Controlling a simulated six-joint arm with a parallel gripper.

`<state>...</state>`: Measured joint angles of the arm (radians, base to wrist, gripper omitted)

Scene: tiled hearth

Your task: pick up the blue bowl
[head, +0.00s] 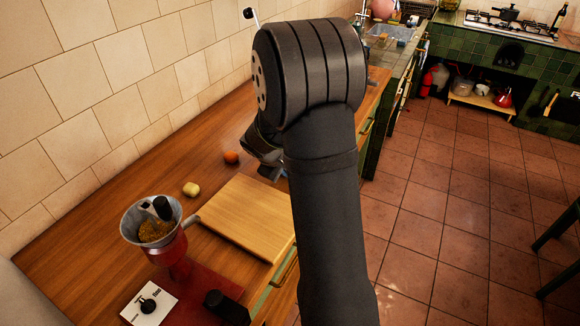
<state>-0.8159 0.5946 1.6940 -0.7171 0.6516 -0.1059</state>
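My arm fills the middle of the head view and hides much of the wooden counter behind it. My gripper (262,148) shows only in part, to the left of the arm and low over the counter; its fingers are not clear. A small dark bluish patch (268,172) shows just below it, beside the arm. It may be part of the blue bowl, but most of it is hidden and I cannot tell for certain. I cannot tell whether the gripper touches it.
An orange fruit (231,157) and a yellow fruit (191,189) lie on the wooden counter (95,240). A cutting board (237,218) lies nearer. A red grinder with a grey hopper (135,222) stands at the left. The tiled wall bounds the counter's back.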

